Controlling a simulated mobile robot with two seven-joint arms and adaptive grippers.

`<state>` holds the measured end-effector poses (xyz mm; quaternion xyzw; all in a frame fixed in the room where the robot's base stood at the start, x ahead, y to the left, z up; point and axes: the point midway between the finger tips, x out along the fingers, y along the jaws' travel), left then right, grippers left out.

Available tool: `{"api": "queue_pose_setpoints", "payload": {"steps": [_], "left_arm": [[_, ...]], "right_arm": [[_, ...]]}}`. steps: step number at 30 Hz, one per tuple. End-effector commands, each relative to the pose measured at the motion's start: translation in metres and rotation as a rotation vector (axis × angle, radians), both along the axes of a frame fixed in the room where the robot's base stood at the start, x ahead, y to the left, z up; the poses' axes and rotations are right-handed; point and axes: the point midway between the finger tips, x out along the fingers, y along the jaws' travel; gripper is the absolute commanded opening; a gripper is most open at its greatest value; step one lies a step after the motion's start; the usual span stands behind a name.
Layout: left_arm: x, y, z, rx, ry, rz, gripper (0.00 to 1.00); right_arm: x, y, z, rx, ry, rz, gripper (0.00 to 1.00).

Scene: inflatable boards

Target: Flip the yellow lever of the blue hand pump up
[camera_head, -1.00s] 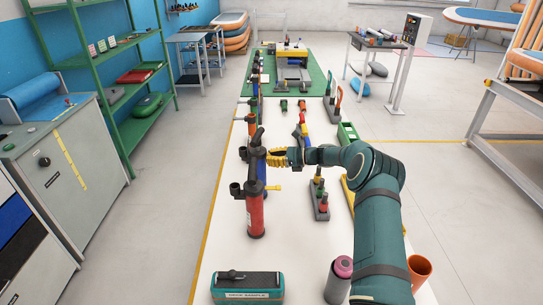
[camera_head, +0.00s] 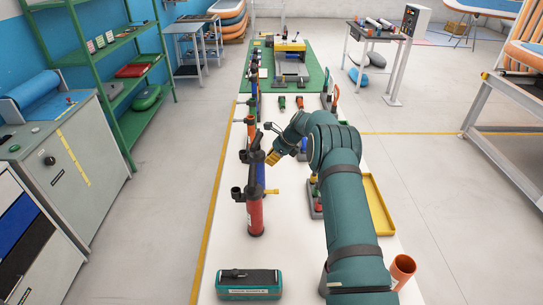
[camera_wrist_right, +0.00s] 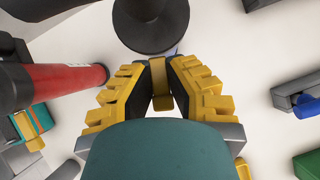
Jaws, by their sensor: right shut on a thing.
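The blue hand pump (camera_head: 260,173) stands upright in the row along the table, just behind a red pump, which partly hides it. In the right wrist view its black round top (camera_wrist_right: 150,28) is right ahead of the fingers. My right gripper (camera_head: 273,156) is beside the pump's upper part, on its right. The wrist view shows the right gripper (camera_wrist_right: 158,90) with its yellow-padded fingers shut on the yellow lever (camera_wrist_right: 160,82), which stands between them. The lever is hidden by the fingers in the head view. My left gripper is out of view.
The nearest red pump (camera_head: 256,212) has a yellow lever (camera_head: 271,191) on its right; it also shows in the wrist view (camera_wrist_right: 75,80). More pumps stand behind. A teal box (camera_head: 249,284), an orange cup (camera_head: 402,267) and a yellow tray (camera_head: 380,205) are on the table.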

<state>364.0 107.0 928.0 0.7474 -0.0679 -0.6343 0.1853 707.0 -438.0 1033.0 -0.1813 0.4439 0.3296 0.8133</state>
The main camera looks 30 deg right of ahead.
Motion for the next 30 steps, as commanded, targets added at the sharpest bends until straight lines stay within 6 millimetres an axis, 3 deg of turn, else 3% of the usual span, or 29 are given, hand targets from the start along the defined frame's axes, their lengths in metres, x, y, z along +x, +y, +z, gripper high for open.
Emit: {"api": "queue_pose_setpoints", "payload": {"steps": [20, 21, 23, 30], "left_arm": [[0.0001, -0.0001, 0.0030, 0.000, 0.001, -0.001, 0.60], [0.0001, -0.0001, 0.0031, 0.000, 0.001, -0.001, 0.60], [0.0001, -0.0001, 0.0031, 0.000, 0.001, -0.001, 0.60], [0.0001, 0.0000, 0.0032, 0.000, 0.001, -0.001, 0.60]], "right_arm": [[-0.0012, 0.0006, -0.0019, -0.043, 0.051, 0.002, 0.00], [-0.0013, 0.0006, -0.0020, -0.043, 0.051, 0.002, 0.26], [-0.0012, 0.0005, -0.0019, -0.043, 0.051, 0.002, 0.47], [-0.0005, 0.0005, -0.0004, -0.043, 0.048, 0.001, 0.50]]}}
